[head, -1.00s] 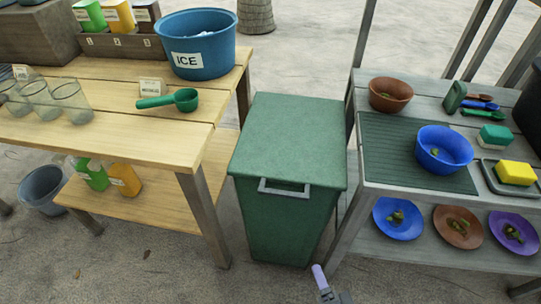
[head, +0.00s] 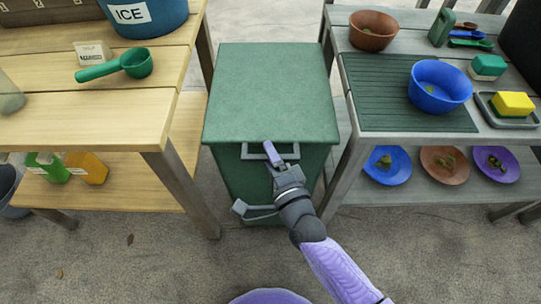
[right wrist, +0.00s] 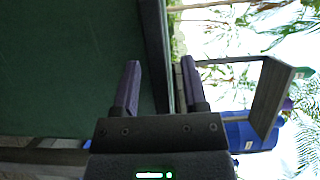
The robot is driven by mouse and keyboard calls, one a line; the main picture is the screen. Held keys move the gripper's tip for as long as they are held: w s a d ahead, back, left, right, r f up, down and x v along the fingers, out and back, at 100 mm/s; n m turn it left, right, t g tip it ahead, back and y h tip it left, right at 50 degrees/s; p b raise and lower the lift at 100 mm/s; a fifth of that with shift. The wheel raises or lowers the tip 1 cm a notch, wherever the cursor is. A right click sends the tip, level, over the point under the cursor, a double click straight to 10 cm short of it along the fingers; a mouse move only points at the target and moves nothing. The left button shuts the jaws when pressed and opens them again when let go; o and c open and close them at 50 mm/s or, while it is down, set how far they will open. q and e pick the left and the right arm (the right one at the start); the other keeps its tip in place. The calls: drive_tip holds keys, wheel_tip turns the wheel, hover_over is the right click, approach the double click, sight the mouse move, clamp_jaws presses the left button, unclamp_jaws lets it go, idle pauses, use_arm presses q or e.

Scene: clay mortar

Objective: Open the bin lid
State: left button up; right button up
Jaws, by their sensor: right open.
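The green bin stands between the two tables in the head view, with its flat lid (head: 272,95) shut on top. A grey bar handle (head: 245,151) sits on the bin's front, just under the lid edge. My right gripper (head: 271,153) is in front of the bin at the handle and hides part of it. I cannot tell whether it touches the handle. A dark green bin surface (right wrist: 70,65) fills the left of that view. My left gripper is not in view.
A wooden table (head: 110,120) with a blue ICE tub (head: 145,18) and green scoop (head: 115,66) stands left of the bin. A grey table (head: 350,130) with a blue bowl (head: 440,87) and yellow sponge (head: 512,103) stands right.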

clamp_jaws()
idle(0.8)
idle(0.4)
